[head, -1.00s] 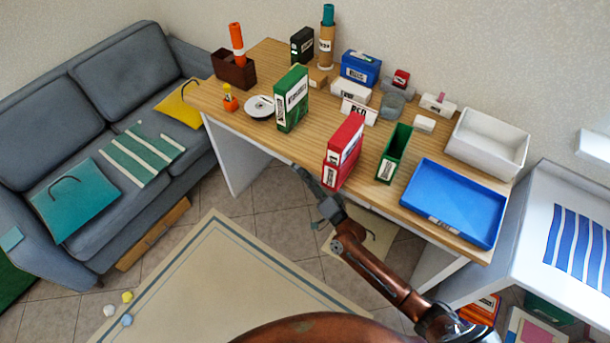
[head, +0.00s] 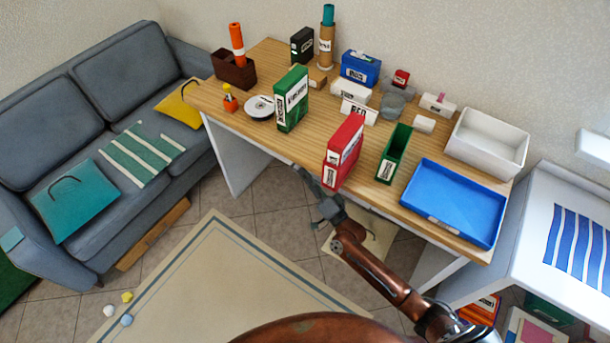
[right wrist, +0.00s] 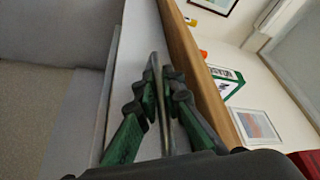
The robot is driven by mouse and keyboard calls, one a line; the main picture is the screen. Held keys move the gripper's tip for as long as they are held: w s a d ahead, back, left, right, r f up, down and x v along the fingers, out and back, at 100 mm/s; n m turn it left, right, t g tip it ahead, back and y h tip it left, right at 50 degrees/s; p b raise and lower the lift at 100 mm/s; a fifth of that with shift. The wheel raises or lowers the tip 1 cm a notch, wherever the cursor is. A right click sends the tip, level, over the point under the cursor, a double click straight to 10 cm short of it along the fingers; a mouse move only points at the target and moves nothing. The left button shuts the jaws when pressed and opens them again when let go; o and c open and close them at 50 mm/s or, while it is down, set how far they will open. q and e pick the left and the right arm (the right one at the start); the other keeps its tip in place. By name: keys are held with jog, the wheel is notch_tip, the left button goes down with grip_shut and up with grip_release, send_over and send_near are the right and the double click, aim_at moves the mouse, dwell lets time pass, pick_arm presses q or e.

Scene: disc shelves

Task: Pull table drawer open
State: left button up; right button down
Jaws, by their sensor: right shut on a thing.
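The wooden table (head: 285,150) stands against the back wall. Its drawer is hidden under the tabletop in the head view. In the right wrist view, the pale drawer front (right wrist: 133,50) lies below the brown table edge (right wrist: 196,75), and a thin metal bar handle (right wrist: 157,72) runs along it. My right gripper (head: 305,178) is at the table's front edge, below the top. In the right wrist view, its green and black fingers (right wrist: 161,85) are shut on the handle from both sides. The drawer's opening cannot be seen. My left gripper is not in view.
A red binder box (head: 343,150) stands at the front table edge, close to my right gripper. A green box (head: 291,98), a green bin (head: 394,152) and a blue tray (head: 453,202) are also on top. Open floor with a beige rug (head: 215,285) lies before the table.

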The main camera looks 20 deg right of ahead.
jog(key=shift+s+a, duration=0.15)
pick_arm(q)
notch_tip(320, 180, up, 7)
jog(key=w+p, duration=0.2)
jog(key=p, duration=0.5)
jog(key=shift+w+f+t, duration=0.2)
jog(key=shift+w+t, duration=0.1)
pick_arm(e)
jog(key=s+a, duration=1.4)
jog(key=a, duration=0.4)
jog(key=shift+s+a, duration=0.25)
jog(key=c, duration=2.3)
grip_release()
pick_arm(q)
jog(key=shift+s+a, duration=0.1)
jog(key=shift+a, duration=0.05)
